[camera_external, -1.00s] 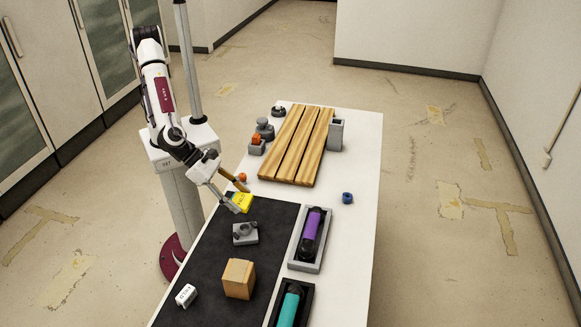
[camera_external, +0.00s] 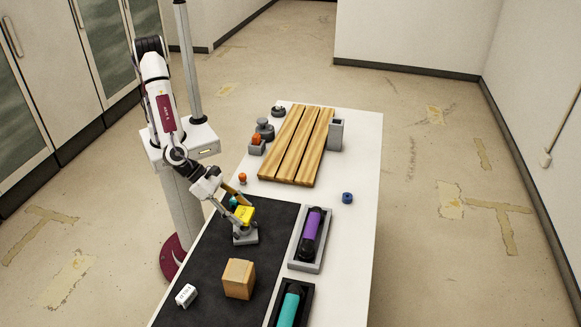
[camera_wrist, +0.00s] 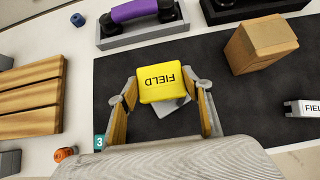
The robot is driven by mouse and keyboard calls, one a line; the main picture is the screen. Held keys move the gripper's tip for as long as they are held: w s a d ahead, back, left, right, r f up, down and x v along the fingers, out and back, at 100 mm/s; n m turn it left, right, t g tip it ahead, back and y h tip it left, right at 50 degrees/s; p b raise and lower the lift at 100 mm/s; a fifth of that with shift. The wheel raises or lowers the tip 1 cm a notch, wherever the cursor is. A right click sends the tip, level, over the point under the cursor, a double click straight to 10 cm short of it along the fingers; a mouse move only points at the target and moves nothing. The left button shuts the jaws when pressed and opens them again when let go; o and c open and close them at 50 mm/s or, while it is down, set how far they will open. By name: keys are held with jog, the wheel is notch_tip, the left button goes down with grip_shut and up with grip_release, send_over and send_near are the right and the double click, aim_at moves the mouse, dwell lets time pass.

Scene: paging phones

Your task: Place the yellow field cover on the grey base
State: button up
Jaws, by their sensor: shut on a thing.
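The yellow field cover (camera_external: 244,214) is held between the fingers of my gripper (camera_external: 240,214). In the wrist view the cover (camera_wrist: 165,83) shows the word FIELD on its top, with my gripper's two fingers (camera_wrist: 165,100) on either side. The grey base (camera_external: 245,237) stands on the black mat. In the external view the cover is directly above it or touching it; I cannot tell whether there is a gap. In the wrist view only a grey part of the base (camera_wrist: 172,108) shows below the cover, and the rest is hidden.
On the black mat (camera_external: 205,265) are a wooden block (camera_external: 238,279) and a white FIELD-marked block (camera_external: 186,296). A purple handset (camera_external: 311,232) lies in a grey cradle to the right, and a teal handset (camera_external: 289,308) nearer. Wooden slats (camera_external: 296,145) lie at the back.

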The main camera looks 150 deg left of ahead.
jog(key=shift+f, duration=0.2)
jog(key=shift+f, duration=1.8)
jog(key=shift+f, duration=0.3)
jog(key=o, duration=1.1)
jog(key=shift+r, duration=0.4)
jog(key=v, duration=1.2)
